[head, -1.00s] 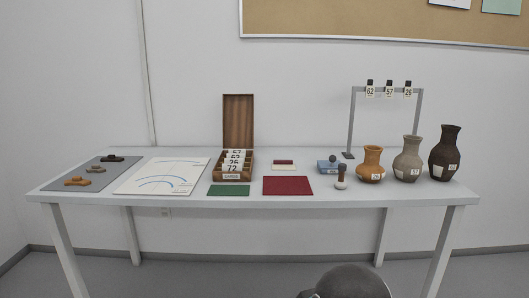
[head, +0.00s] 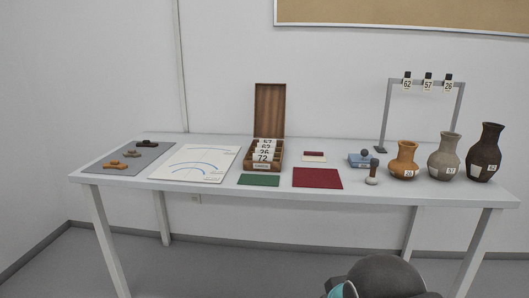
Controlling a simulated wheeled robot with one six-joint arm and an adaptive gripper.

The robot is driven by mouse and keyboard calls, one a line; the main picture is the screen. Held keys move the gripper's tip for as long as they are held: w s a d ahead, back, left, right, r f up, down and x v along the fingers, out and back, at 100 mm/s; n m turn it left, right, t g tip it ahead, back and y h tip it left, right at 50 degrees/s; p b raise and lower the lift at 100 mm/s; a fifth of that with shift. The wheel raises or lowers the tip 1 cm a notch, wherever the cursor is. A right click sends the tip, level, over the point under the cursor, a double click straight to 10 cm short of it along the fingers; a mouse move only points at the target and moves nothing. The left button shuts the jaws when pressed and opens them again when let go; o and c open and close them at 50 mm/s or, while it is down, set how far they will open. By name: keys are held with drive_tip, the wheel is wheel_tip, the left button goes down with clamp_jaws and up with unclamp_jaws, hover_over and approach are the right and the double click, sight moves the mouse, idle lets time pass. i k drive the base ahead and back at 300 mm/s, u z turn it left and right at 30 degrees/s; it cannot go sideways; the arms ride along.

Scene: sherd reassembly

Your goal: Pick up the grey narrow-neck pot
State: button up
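The grey narrow-neck pot (head: 444,157) stands upright near the right end of the white table. It has a white label at its lower front. An orange pot (head: 404,159) stands to its left and a dark brown pot (head: 485,153) to its right, both upright and labelled. A dark rounded part of my own body shows at the bottom edge of the head view, well below and in front of the table. My gripper's fingers do not show.
A grey rack (head: 389,110) with hanging number tags stands behind the pots. A stamp (head: 373,172), a blue pad (head: 360,160), a red mat (head: 317,178), a green mat (head: 259,180) and a wooden card box (head: 270,98) lie leftward. A drawing sheet (head: 180,172) and grey mat (head: 105,168) with sherds are farther left.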

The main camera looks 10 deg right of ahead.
sight(443, 164)
drive_tip(key=z, duration=2.8)
drive_tip(key=i, duration=1.35)
drive_tip(key=u, duration=3.35)
